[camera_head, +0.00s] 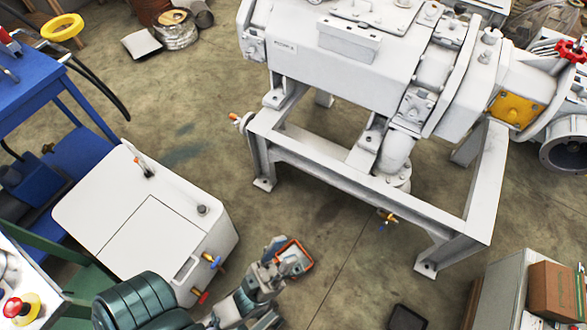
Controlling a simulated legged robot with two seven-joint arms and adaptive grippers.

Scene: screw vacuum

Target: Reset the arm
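My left arm comes in from the bottom left, with dark teal ribbed links. My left gripper (287,255) is at the lower middle, over the floor, to the right of the white cabinet. An orange-rimmed piece (307,264) shows at its fingers. I cannot tell whether this is held, lies behind, or belongs to the gripper. The finger gap is too small to read. My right gripper is not in view. The large white screw vacuum machine (330,65) stands on its frame at the upper middle, apart from the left gripper.
The white cabinet (125,215), with colored valves on its side, stands close left of the gripper. A blue table (25,90) is at the left. A red button (14,307) is at the bottom left. A cardboard box (553,290) sits at the lower right. Floor between is mostly clear.

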